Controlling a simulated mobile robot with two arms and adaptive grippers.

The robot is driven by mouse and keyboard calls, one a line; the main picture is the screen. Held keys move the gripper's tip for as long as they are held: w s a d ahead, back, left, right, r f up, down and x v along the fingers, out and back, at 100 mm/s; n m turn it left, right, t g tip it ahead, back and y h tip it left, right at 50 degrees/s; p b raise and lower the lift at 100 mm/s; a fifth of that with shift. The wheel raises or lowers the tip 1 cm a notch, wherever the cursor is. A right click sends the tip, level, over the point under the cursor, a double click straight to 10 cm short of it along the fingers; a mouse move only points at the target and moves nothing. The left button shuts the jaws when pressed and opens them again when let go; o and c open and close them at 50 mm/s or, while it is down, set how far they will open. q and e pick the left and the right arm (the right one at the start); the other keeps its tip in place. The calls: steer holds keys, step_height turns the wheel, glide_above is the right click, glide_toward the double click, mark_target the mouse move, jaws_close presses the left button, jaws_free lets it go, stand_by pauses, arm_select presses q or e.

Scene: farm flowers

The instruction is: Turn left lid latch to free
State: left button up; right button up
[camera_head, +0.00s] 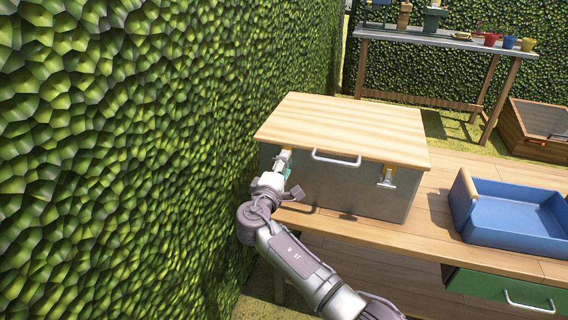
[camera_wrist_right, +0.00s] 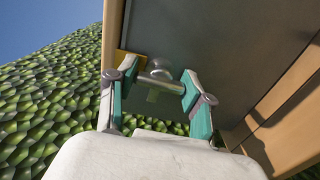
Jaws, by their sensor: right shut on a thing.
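A grey metal box (camera_head: 340,190) with a wooden lid (camera_head: 345,128) stands on a wooden workbench. The lid is down and has a metal handle (camera_head: 335,160) at its front. My right gripper (camera_head: 285,168) is at the box's front left corner, just under the lid edge. In the right wrist view my right gripper (camera_wrist_right: 158,92) has its teal fingers on both sides of the metal left latch (camera_wrist_right: 158,72), shut on it. A yellow plate (camera_wrist_right: 128,62) shows behind the latch. The right latch (camera_head: 387,176) hangs on the box front. My left gripper is not in view.
A blue tray (camera_head: 510,215) with a wooden grip stands right of the box. A green drawer (camera_head: 505,290) is below the bench top. A leafy hedge (camera_head: 150,150) rises close on the left. A table (camera_head: 440,40) with pots stands behind.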

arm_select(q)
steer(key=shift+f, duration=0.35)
arm_select(e)
steer(key=shift+f, duration=0.1)
steer(key=o, duration=1.2)
steer(key=v, duration=0.7)
steer(key=shift+s+a, duration=0.15)
steer(key=shift+s, duration=0.1)
